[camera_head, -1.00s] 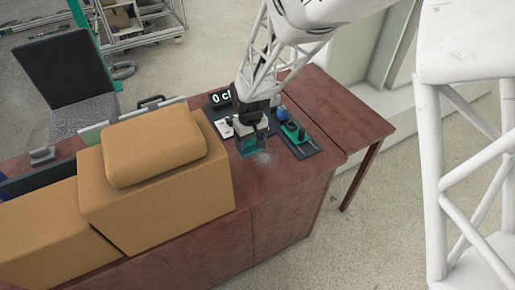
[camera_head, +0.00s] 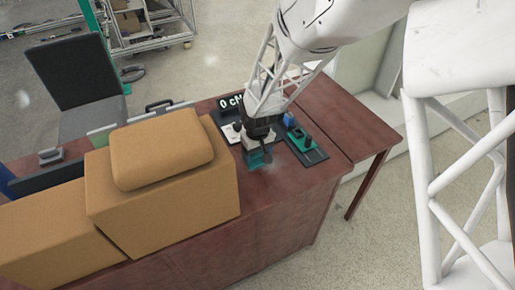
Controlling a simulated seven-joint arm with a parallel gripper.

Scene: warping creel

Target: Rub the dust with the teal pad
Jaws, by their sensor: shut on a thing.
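I cannot tell whether the pad touches the wood. A faint pale dust patch (camera_head: 274,169) shows on the desk just to the right and front of the pad. Part of the patch may be hidden by the pad and gripper.
A dark panel with a teal-and-black device (camera_head: 304,142) and a blue item (camera_head: 289,120) lies right of my gripper. Tan boxes (camera_head: 165,205) fill the desk's left side. The desk's front right is clear.

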